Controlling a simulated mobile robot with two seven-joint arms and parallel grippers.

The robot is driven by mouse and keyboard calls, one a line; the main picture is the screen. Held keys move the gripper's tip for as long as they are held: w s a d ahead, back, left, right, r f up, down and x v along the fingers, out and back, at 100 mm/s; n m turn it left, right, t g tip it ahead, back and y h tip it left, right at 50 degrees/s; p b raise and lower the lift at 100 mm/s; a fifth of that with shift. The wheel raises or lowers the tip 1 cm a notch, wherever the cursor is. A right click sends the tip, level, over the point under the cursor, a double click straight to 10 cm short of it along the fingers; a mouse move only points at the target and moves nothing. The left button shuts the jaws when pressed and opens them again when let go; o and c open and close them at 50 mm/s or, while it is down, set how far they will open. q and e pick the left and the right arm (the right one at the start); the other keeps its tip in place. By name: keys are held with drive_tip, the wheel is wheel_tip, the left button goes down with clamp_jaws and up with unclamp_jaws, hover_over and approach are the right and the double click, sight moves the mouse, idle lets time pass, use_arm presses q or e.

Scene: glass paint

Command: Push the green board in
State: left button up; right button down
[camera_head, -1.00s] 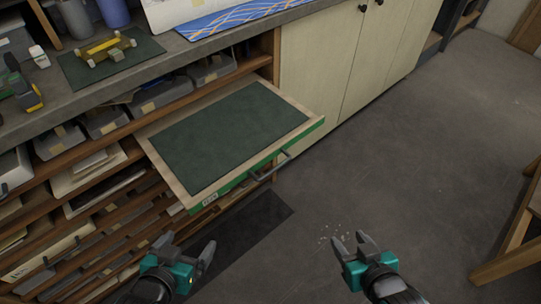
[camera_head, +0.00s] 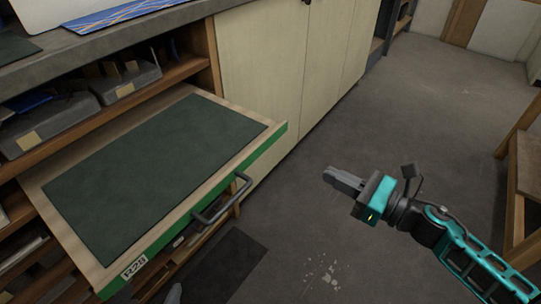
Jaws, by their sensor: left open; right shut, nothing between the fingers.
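The green board (camera_head: 160,252) is a pull-out board with a green front edge, a light wooden rim and a dark green mat on top. It sticks out of the shelving at the left.
Grey boxes (camera_head: 125,82) stand on a shelf behind the board. Pale cabinet doors (camera_head: 262,70) are beyond it. A wooden table or stool (camera_head: 520,165) stands at the right edge. The floor between is clear, with a dark mat (camera_head: 222,268) below.

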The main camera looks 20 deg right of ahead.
approach(267, 144)
drive_tip(key=shift+n, duration=0.3)
drive_tip(key=x, duration=0.7)
drive_tip(key=shift+d+f, duration=0.1)
